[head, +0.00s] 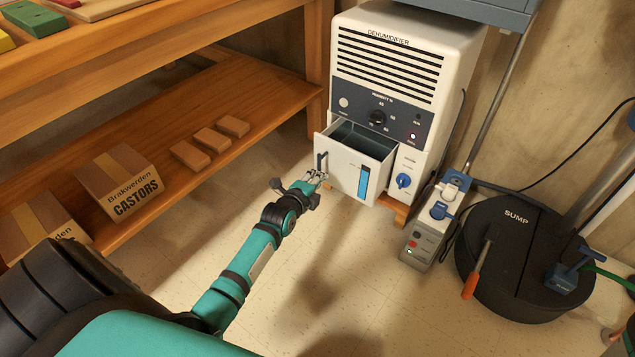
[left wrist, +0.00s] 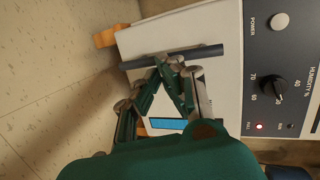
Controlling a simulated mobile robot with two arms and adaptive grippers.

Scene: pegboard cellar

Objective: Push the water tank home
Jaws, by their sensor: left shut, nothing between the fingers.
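The water tank (head: 354,167) is a white-fronted, open-topped drawer with a blue level window, sticking part way out of the dehumidifier (head: 388,69). Its dark interior shows from above. A dark bar handle (head: 321,163) is at the left of its front; the handle (left wrist: 200,52) and blue window (left wrist: 167,123) also show in the left wrist view. My left gripper (head: 318,177) is shut and empty, with its fingertips close by the handle. In the left wrist view my left gripper (left wrist: 168,62) overlaps the handle; contact cannot be told. My right gripper is not in view.
A wooden shelf (head: 243,99) with cartons and small blocks stands at left. A power strip (head: 432,225) and a black sump lid (head: 500,260) with an orange-handled tool (head: 471,284) are at right. The floor (head: 330,265) before the tank is clear.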

